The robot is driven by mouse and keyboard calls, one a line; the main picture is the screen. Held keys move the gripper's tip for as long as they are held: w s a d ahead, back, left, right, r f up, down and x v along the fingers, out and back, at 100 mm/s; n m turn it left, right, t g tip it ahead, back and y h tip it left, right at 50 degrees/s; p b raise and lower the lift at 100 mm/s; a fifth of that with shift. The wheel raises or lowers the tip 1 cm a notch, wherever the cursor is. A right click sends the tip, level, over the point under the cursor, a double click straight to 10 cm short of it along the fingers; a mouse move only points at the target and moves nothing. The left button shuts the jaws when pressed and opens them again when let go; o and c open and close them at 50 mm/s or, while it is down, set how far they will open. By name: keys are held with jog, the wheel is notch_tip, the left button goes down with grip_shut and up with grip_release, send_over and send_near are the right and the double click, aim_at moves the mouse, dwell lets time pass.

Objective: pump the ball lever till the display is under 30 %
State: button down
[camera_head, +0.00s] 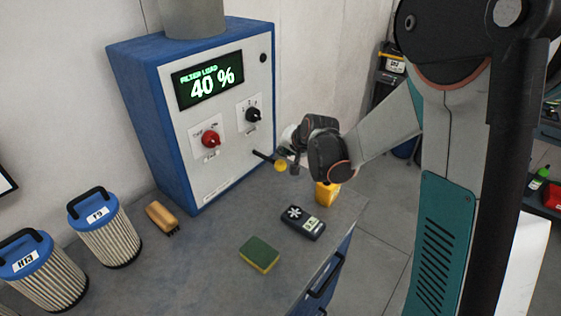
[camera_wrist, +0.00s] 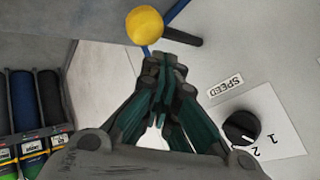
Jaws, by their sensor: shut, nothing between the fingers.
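The display (camera_head: 208,79) on the blue and white cabinet (camera_head: 150,110) reads FILTER LOAD 40 %. The ball lever (camera_head: 281,166) sticks out low on the cabinet's front, a short black rod with a yellow ball at its end. In the wrist view the yellow ball (camera_wrist: 145,25) and its black rod (camera_wrist: 182,37) are just beyond my fingertips. My gripper (camera_head: 294,160) is right beside the ball, to its right in the head view. In the wrist view its fingers (camera_wrist: 164,66) are shut together with nothing between them. Whether they touch the lever I cannot tell.
A red knob (camera_head: 210,139) and a black speed knob (camera_head: 253,114) sit above the lever. On the bench (camera_head: 205,255) are filter cartridges (camera_head: 104,232), a brush (camera_head: 161,216), a sponge (camera_head: 259,254), a dark meter (camera_head: 303,222) and a yellow object (camera_head: 326,194).

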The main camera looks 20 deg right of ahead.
aim_at(284, 161)
jog(key=shift+f, duration=0.1)
dwell(0.4)
jog(key=shift+f+b, duration=0.35)
jog(key=shift+b, duration=0.1)
jog(key=shift+f+b, duration=1.85)
jog(key=shift+f, duration=0.35)
dwell(2.2)
jog(key=shift+r, duration=0.2)
dwell(0.4)
jog(key=shift+r+p, duration=1.75)
jog(key=shift+r, duration=0.75)
jog(key=shift+r+p, duration=1.7)
jog(key=shift+r, duration=0.8)
